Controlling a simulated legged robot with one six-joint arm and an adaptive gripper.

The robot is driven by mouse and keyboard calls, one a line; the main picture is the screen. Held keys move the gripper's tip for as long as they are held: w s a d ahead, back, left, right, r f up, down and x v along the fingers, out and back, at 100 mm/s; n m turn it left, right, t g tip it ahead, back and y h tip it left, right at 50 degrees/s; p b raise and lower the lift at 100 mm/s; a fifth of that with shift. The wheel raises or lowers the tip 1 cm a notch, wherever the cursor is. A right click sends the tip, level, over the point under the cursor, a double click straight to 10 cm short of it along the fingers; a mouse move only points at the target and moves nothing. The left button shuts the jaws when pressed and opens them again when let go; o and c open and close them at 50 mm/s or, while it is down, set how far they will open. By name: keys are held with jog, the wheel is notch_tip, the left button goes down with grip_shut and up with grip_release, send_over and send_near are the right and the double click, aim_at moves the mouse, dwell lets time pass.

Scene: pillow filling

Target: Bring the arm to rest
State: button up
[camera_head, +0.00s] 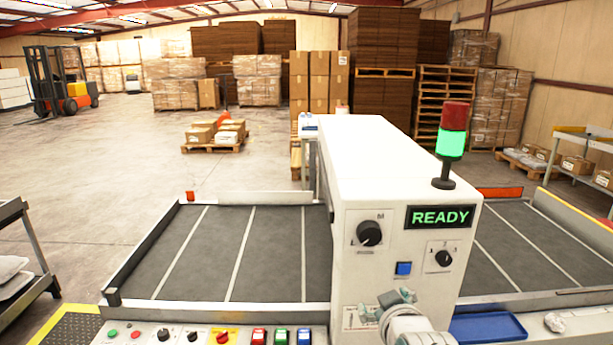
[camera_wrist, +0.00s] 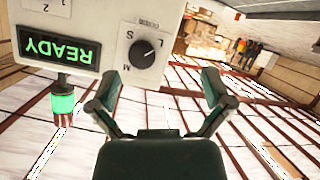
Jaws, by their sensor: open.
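My gripper (camera_wrist: 160,88) shows in the wrist view with its two dark green fingers spread wide and nothing between them. In the head view, part of my arm (camera_head: 408,325) shows at the bottom, in front of the lower right of the white machine housing (camera_head: 350,200). The wrist view is upside down and shows the machine's READY display (camera_wrist: 55,48), a black selector knob (camera_wrist: 142,53) and the lit green lamp (camera_wrist: 63,103).
A dark conveyor bed (camera_head: 225,250) lies left of the housing and another (camera_head: 540,245) right of it. Buttons (camera_head: 260,335) line the front edge. A blue tray (camera_head: 488,328) lies right of my arm. A rack (camera_head: 30,260) stands at far left.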

jog(key=s+f+m+g, duration=0.1)
jog(key=s+m+g, duration=0.3)
jog(key=s, duration=1.5)
jog(key=g, duration=0.4)
jog(key=shift+d+f, duration=0.3)
jog(key=shift+d, duration=0.1)
jog(key=c, duration=0.6)
